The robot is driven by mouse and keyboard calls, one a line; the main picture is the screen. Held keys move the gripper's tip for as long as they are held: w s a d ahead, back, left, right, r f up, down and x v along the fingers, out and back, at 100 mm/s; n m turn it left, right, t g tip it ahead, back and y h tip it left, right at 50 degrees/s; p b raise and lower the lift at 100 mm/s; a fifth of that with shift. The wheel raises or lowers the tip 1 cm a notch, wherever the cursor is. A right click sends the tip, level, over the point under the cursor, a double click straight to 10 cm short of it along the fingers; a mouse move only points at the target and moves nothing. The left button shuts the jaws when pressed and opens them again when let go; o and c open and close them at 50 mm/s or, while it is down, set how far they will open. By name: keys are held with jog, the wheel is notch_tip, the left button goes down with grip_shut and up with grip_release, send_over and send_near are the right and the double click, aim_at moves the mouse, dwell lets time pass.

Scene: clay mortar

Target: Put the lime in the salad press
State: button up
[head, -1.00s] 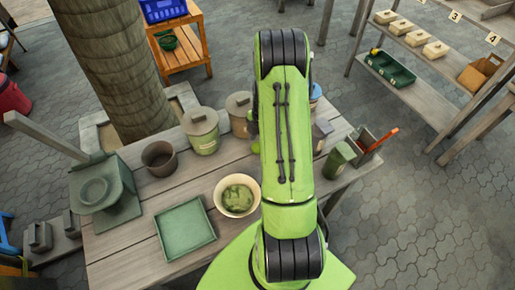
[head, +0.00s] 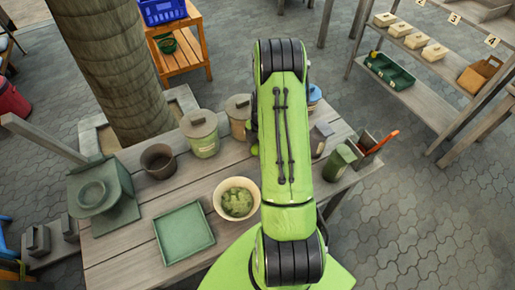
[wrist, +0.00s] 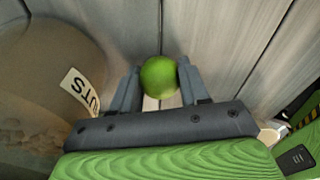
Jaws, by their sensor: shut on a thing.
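The lime (wrist: 159,77) is a round green ball between the two grey fingers of my gripper (wrist: 159,82) in the wrist view. The fingers are shut on its sides, with wooden planks beyond it. In the head view my green arm hides the gripper; a small green bit at the arm's left edge may be the lime.
A lidded jar (wrist: 55,85) with a label is close to the gripper's left. On the table are a brown pot (head: 158,161), a lidded green jar (head: 201,134), a cream bowl (head: 221,204) with green contents, a green tray (head: 184,232) and a green container (head: 339,162).

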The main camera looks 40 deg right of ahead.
notch_tip(320, 180, up, 18)
jog(key=p, duration=0.2)
jog(key=shift+f+p, duration=0.15)
jog(key=shift+p, duration=0.25)
